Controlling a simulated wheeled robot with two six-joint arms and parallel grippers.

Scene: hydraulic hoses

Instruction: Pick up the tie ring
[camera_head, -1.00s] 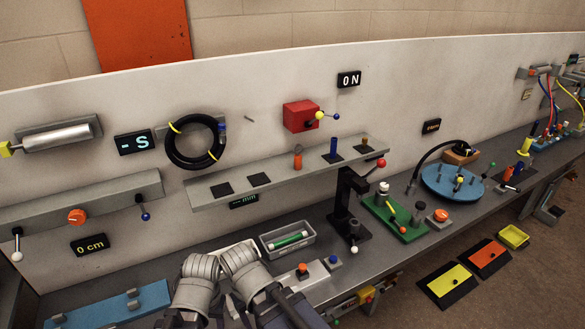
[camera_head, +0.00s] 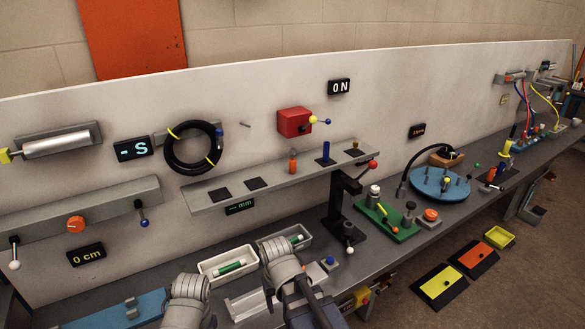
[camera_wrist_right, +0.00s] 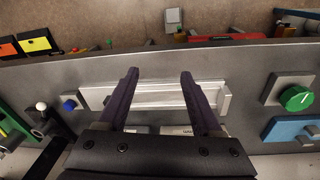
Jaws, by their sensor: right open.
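A coiled black hose (camera_head: 168,152) hangs on the wall panel at left, with yellow bands (camera_head: 211,161) around it. I cannot tell for sure which item is the tie ring. My right gripper (camera_wrist_right: 159,74) is open in the right wrist view. Its two dark fingers stand apart over a pale, long tray (camera_wrist_right: 158,96), with nothing seen held between them. The right arm's grey wrist (camera_head: 283,262) hides part of the trays in the head view. My left arm's grey wrist (camera_head: 187,292) is at the bottom; its fingers are not clearly visible.
Two light trays (camera_head: 206,268) with green cylinders (camera_head: 231,267) stand behind the wrists. A shelf (camera_head: 215,203) with orange (camera_head: 292,161) and blue (camera_head: 326,153) pegs is above. A black post stand (camera_head: 338,205) and green board (camera_head: 388,221) are to the right.

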